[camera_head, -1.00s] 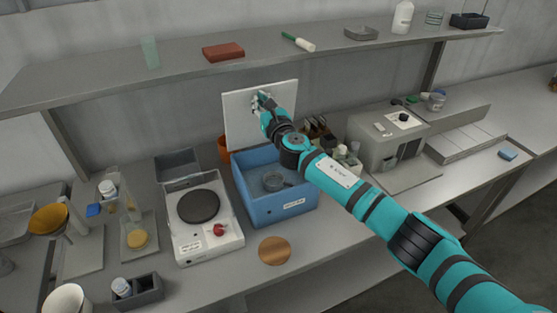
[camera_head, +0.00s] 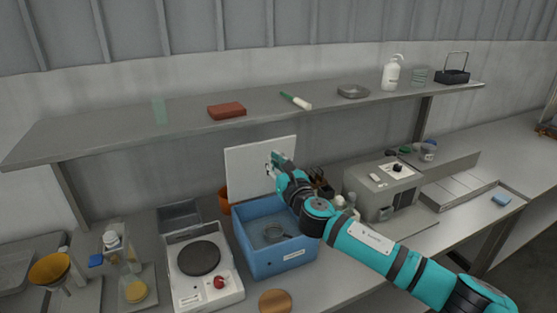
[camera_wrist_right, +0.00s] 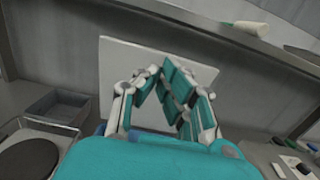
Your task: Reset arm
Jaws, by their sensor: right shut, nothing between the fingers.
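My right arm reaches in from the lower right in the head view. Its gripper (camera_head: 273,167) is in front of a white upright panel (camera_head: 247,166), above the back of a blue open box (camera_head: 275,252). In the right wrist view the gripper (camera_wrist_right: 166,72) shows its fingertips together and nothing between them, with the white panel (camera_wrist_right: 117,69) behind. I cannot tell whether the fingers touch the panel. A round clear dish (camera_head: 274,233) sits inside the blue box. My left gripper is not in view.
A grey shelf (camera_head: 190,122) runs above the bench, holding a red block (camera_head: 227,110) and a white bottle (camera_head: 391,74). A hotplate stirrer (camera_head: 203,285) stands left of the box. A grey instrument (camera_head: 370,190) stands to the right. A wooden disc (camera_head: 275,302) lies in front.

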